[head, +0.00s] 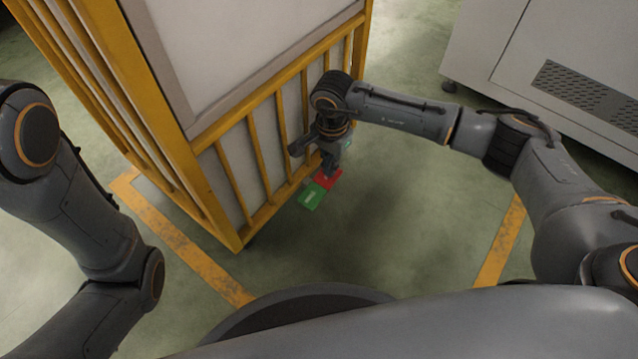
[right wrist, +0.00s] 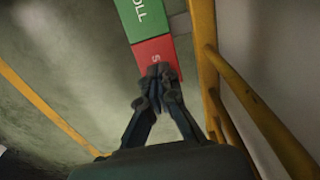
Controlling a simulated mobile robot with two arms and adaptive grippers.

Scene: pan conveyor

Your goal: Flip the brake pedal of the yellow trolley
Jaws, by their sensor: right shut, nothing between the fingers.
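The yellow trolley (head: 262,165) stands at the left of centre in the head view, with a barred yellow frame and pale panels. Its brake pedal low at the trolley's edge has a green part (head: 311,197) and a red part (head: 333,178). In the right wrist view the green part (right wrist: 141,17) is at the top and the red part (right wrist: 153,50) is below it. My right gripper (right wrist: 157,74) is shut and empty, its fingertips at the red part; contact is hard to tell. In the head view my right gripper (head: 328,172) points down at the red part. My left gripper is out of view.
A grey cabinet (head: 560,60) with a vent stands at the back right. Worn yellow lines (head: 190,245) mark the green floor. The floor (head: 420,200) right of the trolley is clear. In the right wrist view the trolley's yellow frame (right wrist: 207,60) runs close right of the gripper.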

